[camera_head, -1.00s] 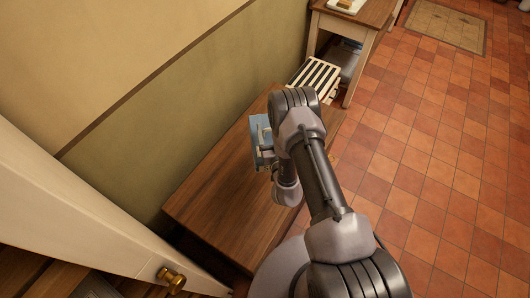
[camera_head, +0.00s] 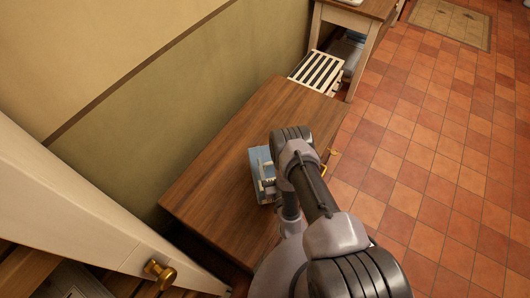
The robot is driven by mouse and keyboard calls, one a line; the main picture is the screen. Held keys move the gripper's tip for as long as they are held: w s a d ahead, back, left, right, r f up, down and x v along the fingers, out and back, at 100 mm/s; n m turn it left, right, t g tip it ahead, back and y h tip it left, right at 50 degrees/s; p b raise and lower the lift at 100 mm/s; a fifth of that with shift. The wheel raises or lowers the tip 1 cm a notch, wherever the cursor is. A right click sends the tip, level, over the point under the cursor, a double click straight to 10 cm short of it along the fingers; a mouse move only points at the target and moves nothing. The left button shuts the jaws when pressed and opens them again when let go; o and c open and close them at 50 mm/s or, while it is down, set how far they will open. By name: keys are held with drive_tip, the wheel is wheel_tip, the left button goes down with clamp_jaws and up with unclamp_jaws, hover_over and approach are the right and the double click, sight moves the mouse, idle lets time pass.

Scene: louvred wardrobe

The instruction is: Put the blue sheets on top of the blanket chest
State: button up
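The blue sheets (camera_head: 259,158) are a small light-blue folded bundle, seen over the middle of the wooden top of the blanket chest (camera_head: 215,205). My gripper (camera_head: 268,188) is at the near right side of the sheets and appears shut on them; the fingertips are small and partly hidden. My arm covers the right part of the bundle. I cannot tell whether the sheets touch the chest top or hang just above it. The chest top around them is bare.
A white door with a brass knob (camera_head: 164,274) stands open at lower left, close to the chest. A striped slatted rack (camera_head: 318,70) and a wooden table (camera_head: 365,8) stand beyond the chest.

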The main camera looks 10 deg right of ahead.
sight(265, 146)
drive_tip(key=w+f+b, duration=0.1)
drive_tip(key=b, duration=0.2)
drive_tip(key=shift+b, duration=0.35)
drive_tip(key=w+b, duration=0.1)
drive_tip(key=w, duration=0.2)
drive_tip(key=w+b, duration=0.1)
drive_tip(key=w, duration=0.2)
drive_tip(key=w+b, duration=0.2)
drive_tip(key=w, duration=0.1)
drive_tip(key=shift+w+a+r, duration=0.1)
drive_tip(key=shift+w+a, duration=0.15)
drive_tip(key=shift+a, duration=0.05)
drive_tip(key=f+b, duration=0.1)
drive_tip(key=w+f+b, duration=0.1)
drive_tip(key=f+b, duration=0.1)
drive_tip(key=shift+f, duration=0.25)
drive_tip(key=o, duration=2.1)
drive_tip(key=shift+f, duration=0.2)
drive_tip(key=shift+c, duration=0.2)
drive_tip(key=shift+r, duration=0.1)
